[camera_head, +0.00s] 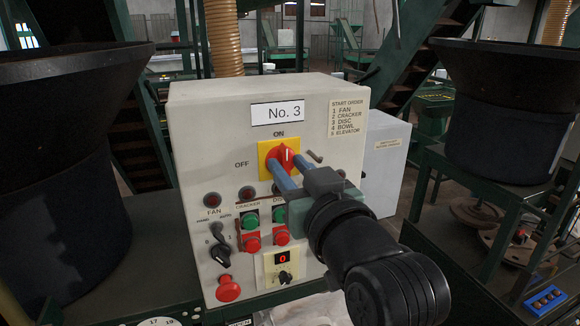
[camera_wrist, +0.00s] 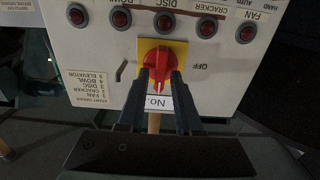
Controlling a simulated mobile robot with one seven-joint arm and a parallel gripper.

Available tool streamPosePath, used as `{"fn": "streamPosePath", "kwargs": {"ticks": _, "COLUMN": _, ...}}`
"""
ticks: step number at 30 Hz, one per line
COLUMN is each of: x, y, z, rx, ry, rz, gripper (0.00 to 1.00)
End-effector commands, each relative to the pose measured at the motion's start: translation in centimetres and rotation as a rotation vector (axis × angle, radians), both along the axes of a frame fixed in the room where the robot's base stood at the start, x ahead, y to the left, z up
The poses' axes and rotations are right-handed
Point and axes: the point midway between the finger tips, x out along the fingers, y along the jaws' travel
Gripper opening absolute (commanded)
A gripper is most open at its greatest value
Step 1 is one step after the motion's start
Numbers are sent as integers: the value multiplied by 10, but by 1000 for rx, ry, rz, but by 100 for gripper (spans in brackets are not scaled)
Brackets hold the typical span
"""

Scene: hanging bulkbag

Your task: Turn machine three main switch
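The No. 3 control box (camera_head: 215,130) is pale, with a red rotary main switch (camera_head: 287,155) on a yellow plate (camera_head: 264,150). ON is printed above the switch and OFF to its left. The knob's white mark is near upright, toward ON. In the wrist view, which is upside down, the red knob (camera_wrist: 160,58) points toward the No. 3 label. My gripper (camera_head: 284,170) is in front of the switch. Its blue fingers stand apart, one on each side of the knob's handle, as the wrist view (camera_wrist: 160,80) also shows. I cannot tell whether they touch it.
Below the switch are indicator lamps (camera_head: 247,193), green and red buttons (camera_head: 250,222), a black selector (camera_head: 221,254) and a red mushroom button (camera_head: 228,288). Dark hoppers stand left (camera_head: 65,170) and right (camera_head: 505,110). A small handle (camera_head: 314,157) sits right of the switch.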

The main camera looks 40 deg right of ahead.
Motion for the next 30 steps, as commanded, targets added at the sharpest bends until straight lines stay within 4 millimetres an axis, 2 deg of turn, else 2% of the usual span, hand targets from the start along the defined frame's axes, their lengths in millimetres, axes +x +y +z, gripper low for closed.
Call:
{"fn": "streamPosePath", "kwargs": {"ticks": 1, "x": 0, "y": 0, "z": 0, "rx": 0, "ry": 0, "rz": 0, "gripper": 23}}
{"fn": "streamPosePath", "kwargs": {"ticks": 5, "x": 0, "y": 0, "z": 0, "rx": 0, "ry": 0, "rz": 0, "gripper": 0}}
{"fn": "streamPosePath", "kwargs": {"ticks": 20, "x": 0, "y": 0, "z": 0, "rx": -33, "ry": 7, "rz": 0, "gripper": 0}}
{"fn": "streamPosePath", "kwargs": {"ticks": 30, "x": 1, "y": 2, "z": -3, "rx": -238, "ry": 63, "rz": 0, "gripper": 0}}
